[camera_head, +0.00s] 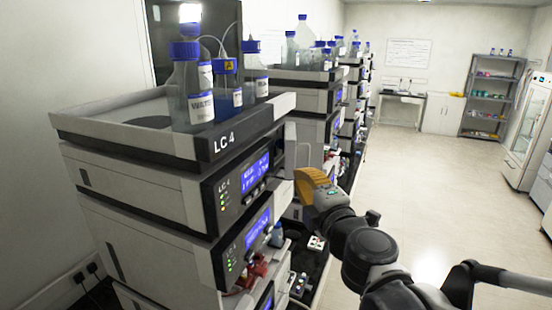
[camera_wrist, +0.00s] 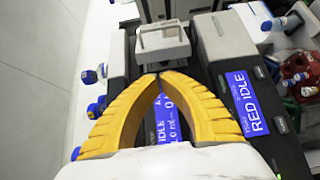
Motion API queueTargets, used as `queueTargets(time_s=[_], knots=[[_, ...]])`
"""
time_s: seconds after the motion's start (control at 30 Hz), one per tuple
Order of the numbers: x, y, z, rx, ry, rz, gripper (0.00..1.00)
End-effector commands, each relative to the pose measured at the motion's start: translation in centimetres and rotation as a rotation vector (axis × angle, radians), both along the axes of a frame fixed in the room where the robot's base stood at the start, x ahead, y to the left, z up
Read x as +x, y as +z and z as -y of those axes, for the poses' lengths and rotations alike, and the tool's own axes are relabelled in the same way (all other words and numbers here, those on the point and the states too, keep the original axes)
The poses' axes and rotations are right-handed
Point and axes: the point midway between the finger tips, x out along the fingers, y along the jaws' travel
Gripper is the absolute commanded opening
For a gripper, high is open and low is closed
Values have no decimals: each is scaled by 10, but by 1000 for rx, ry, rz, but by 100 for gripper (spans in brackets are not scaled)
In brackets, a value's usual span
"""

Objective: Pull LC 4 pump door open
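The LC 4 stack (camera_head: 160,205) stands at the left in the head view, with "LC 4" on the front of its top tray. Its upper module (camera_head: 240,185) and the one below (camera_head: 245,240) have lit blue displays. My gripper (camera_head: 300,185), with orange-yellow fingers, is just right of the upper module's front. In the wrist view its fingertips (camera_wrist: 160,76) meet, with nothing visible between them. A pale block-like part (camera_wrist: 162,42) lies just beyond the tips; I cannot tell whether they touch. A display reading IDLE (camera_wrist: 166,120) shows between the fingers. I cannot identify the pump door for certain.
Blue-capped bottles (camera_head: 190,90) stand in the LC 4 top tray (camera_head: 130,120). More stacks (camera_head: 310,100) line the row behind. Red and blue-capped vials (camera_head: 258,268) sit at the lower module. The floor (camera_head: 430,190) to the right is clear.

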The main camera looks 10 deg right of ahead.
Motion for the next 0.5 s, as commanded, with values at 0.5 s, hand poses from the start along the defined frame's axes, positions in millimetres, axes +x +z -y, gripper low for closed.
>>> queueTargets(time_s=[0.5], knots=[[89, 2, 11, 4, -7, 0, 0]])
